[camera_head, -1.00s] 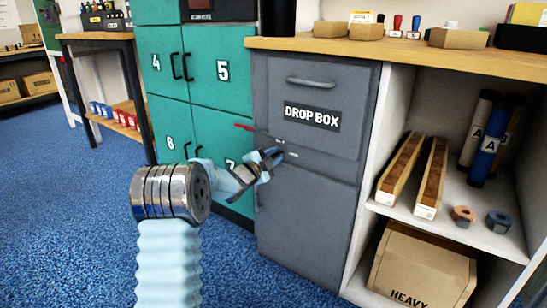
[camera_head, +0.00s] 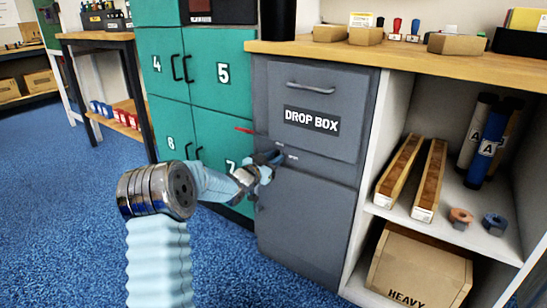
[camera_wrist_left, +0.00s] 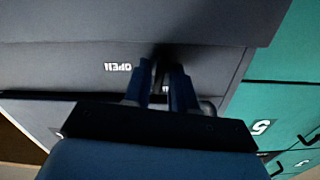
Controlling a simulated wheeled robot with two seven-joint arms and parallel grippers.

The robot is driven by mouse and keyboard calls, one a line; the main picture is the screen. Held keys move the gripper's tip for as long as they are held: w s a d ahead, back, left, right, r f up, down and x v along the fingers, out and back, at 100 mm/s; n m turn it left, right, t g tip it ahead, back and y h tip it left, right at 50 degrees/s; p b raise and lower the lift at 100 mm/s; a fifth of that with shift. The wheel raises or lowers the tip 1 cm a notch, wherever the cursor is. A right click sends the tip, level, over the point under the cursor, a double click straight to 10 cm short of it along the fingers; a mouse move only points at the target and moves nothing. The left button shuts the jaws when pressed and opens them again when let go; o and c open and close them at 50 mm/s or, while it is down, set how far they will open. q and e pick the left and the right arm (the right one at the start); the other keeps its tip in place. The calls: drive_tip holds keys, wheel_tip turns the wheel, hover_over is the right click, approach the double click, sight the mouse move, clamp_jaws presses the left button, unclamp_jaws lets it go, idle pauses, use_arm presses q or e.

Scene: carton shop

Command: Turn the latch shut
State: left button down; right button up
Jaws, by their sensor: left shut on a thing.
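The grey drop box (camera_head: 308,190) has a labelled upper door with a handle and a plain lower door. My left gripper (camera_head: 274,160) is at the seam between them, by the box's left edge. In the left wrist view, the two fingers (camera_wrist_left: 161,84) are close together on the dark latch, at the box face beside a white "OPEN" label (camera_wrist_left: 118,67). The fingers hide most of the latch, so its exact angle cannot be told. A thin red piece (camera_head: 243,130) sticks out left of the box, above the gripper. My right gripper is not in view.
Teal numbered lockers (camera_head: 222,85) stand close on the left of the drop box. A wooden counter (camera_head: 400,57) runs above it. Open shelves (camera_head: 455,222) with long cartons and tubes are on the right. Blue carpet (camera_head: 60,200) is clear at the left.

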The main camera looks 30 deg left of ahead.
use_arm(q)
drive_tip(key=shift+f+n, duration=0.1)
drive_tip(key=shift+n, duration=0.7)
drive_tip(key=c, duration=1.2)
unclamp_jaws()
drive_tip(key=s+a+p, duration=0.1)
drive_tip(key=s, duration=1.2)
drive_tip(key=shift+s, duration=0.4)
